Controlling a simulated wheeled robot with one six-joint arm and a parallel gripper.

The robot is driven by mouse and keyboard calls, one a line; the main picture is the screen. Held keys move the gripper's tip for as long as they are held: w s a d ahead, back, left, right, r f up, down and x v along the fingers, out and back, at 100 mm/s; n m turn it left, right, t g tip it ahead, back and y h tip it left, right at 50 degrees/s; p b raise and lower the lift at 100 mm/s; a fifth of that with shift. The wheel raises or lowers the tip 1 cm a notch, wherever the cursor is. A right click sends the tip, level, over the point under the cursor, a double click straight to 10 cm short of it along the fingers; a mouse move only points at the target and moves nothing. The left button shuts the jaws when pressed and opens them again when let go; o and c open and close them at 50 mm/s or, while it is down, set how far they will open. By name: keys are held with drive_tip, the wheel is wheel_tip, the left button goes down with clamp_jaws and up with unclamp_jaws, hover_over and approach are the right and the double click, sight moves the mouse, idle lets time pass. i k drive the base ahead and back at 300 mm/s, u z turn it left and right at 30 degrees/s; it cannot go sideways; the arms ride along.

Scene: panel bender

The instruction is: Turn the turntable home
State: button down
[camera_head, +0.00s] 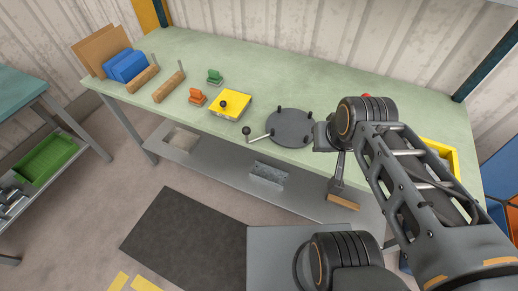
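The turntable (290,129) is a dark grey disc lying flat on the pale green bench, with several short black pegs standing around its rim. A metal lever with a black ball knob (246,131) sticks out from its left side toward the bench's front edge. My gripper (323,137) is just right of the disc, at the end of my arm, which reaches in from the lower right. It appears apart from the lever's knob. My wrist hides part of the gripper and the bench behind it; the fingers are too small to read.
A yellow block (231,104) with a black knob stands left of the turntable, beside an orange clamp (197,97) and a green clamp (215,77). A bar with a wooden handle (343,202) hangs below my wrist. A yellow tray (453,158) is partly behind my arm.

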sight(289, 128)
drive_tip(key=k, duration=0.6)
drive_tip(key=u, duration=1.2)
drive_tip(key=i, duration=0.5)
